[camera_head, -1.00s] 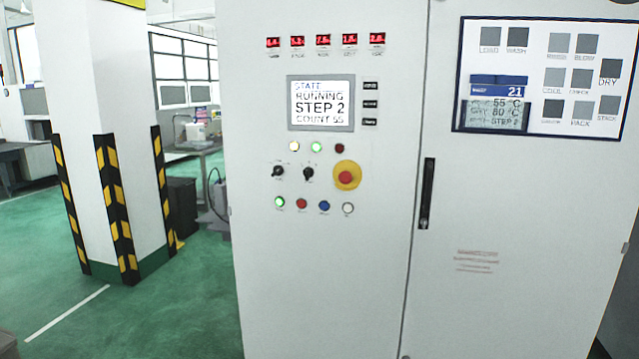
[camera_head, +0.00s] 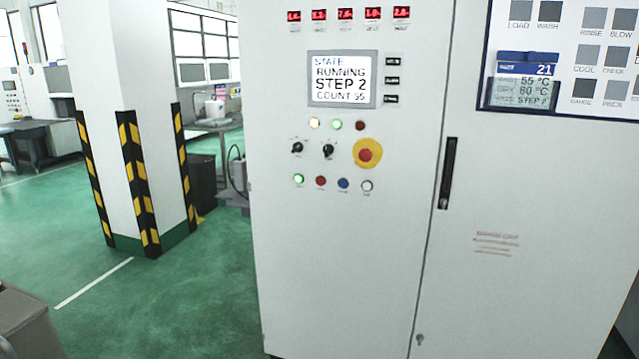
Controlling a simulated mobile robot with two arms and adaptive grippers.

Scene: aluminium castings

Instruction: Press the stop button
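The grey control cabinet (camera_head: 340,270) stands in front of me with its panel facing me. A large red mushroom button on a yellow round plate (camera_head: 367,154) sits right of two black rotary knobs (camera_head: 312,150). Below is a row of small buttons: a lit green one (camera_head: 298,179), a red one (camera_head: 320,181), a blue one (camera_head: 343,183) and a white one (camera_head: 367,186). Their labels are too small to read. The screen (camera_head: 340,80) reads STATE RUNNING STEP 2 COUNT 55. Neither of my grippers shows in the head view.
A white pillar (camera_head: 140,60) with black and yellow guards stands left of the cabinet. A black handle (camera_head: 448,172) is on the right-hand door. A grey box (camera_head: 25,320) is at the lower left. Green floor (camera_head: 190,310) lies open between pillar and cabinet.

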